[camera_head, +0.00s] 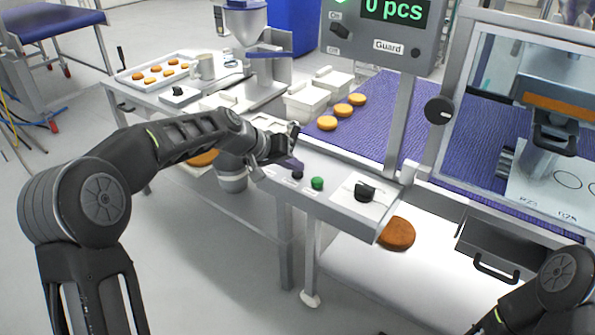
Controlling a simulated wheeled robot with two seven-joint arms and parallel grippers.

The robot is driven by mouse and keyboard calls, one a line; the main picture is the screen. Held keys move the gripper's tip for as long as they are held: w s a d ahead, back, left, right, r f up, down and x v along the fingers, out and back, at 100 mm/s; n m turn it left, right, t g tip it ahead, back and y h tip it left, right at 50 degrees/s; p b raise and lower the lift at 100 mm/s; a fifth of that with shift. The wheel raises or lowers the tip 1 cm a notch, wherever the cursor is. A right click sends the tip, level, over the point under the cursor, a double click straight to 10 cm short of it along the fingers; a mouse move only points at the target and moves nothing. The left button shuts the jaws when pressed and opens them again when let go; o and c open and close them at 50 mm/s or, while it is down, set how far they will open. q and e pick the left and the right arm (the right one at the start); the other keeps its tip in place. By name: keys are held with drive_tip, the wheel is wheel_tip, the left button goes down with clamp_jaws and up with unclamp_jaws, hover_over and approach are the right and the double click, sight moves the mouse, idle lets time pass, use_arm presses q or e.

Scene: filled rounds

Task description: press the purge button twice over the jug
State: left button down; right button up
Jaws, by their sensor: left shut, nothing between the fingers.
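A sloped grey control panel (332,199) runs along the front of the machine. It carries a dark button (297,175), a green button (317,183) and a black rotary knob (364,191). No label for the purge button is readable. My left gripper (291,164) is shut and empty at the panel's left end, close above the dark button; I cannot tell whether it touches. A grey metal vessel (232,182), possibly the jug, stands below my left wrist, partly hidden by it. Only part of my right arm shows at the lower right; its gripper is out of view.
A display (395,12) reads "0 pcs" above the panel. Orange rounds (343,110) lie on the purple belt (385,95); another round (397,233) lies on a white surface below the panel. A side table holds a tray (128,78) of rounds and a grey mug (207,66).

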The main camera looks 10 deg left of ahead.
sight(294, 175)
use_arm(q)
drive_tip(key=shift+r+p, duration=0.6)
drive_tip(key=shift+r, duration=0.35)
wheel_tip(294, 175, up, 5)
drive_tip(key=p, duration=0.3)
idle(0.8)
